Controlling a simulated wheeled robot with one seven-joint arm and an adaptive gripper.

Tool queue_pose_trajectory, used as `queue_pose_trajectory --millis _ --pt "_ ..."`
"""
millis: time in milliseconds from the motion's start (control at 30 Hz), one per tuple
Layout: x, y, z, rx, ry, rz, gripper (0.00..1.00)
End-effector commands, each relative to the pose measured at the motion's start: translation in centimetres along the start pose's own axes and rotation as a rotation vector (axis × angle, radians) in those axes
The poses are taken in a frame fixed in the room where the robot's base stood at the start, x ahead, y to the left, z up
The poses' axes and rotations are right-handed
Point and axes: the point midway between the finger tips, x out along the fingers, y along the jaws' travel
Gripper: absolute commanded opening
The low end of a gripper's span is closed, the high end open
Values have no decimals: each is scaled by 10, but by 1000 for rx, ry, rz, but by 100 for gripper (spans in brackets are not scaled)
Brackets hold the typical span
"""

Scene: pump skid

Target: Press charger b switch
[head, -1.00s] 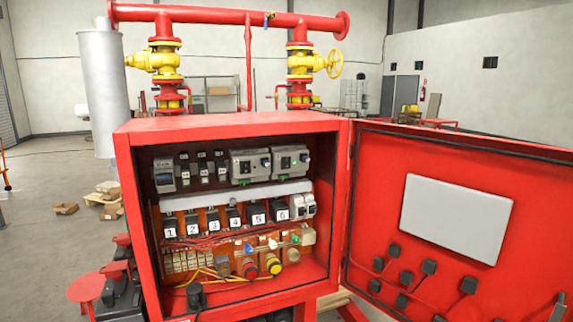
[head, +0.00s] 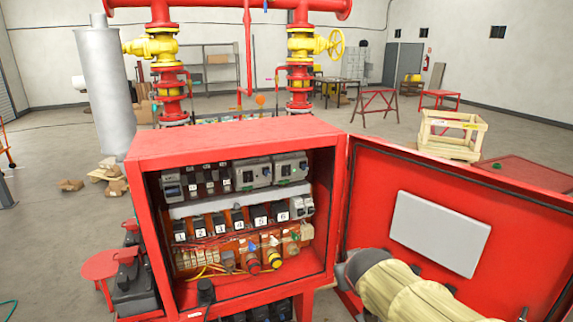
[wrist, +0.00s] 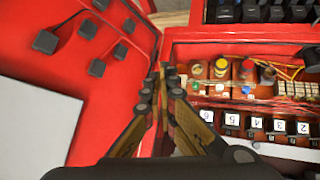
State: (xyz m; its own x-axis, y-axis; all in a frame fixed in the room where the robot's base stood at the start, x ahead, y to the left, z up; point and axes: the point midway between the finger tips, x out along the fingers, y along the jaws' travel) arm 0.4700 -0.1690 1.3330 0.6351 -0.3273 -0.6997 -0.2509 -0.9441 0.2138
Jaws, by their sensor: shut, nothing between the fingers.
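Two grey charger-like modules stand side by side on the upper row inside the open red cabinet (head: 150,225): a left one (head: 252,174) and a right one (head: 290,168). Each has small dark details on its front. I cannot read which is charger b, and its switch is too small to make out. My gripper (wrist: 160,75) is shut and empty in the wrist view, in front of the gap between the cabinet and its door. The wrist view is upside down to the cabinet and does not show the modules. In the head view I cannot make out the fingers.
The red door (head: 450,215) is swung open at right, with a pale panel (head: 440,234). Numbered black relays (head: 220,222) fill the middle row. Below them are a red knob (head: 253,268), a yellow knob (head: 275,261) and loose wires. A wooden crate (head: 450,135) stands behind the door.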

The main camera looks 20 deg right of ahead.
Motion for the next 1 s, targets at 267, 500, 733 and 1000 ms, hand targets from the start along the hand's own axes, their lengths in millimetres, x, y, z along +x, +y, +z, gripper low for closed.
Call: queue_pose_trajectory --millis 267,500,733,1000 --pt "8 -7 -127 -3 361 -88 0" --pt "-27 -46 -194 11 605 -256 0" --pt "-42 -59 -208 67 666 -336 0" --pt "-42 -58 -208 74 663 -336 0"
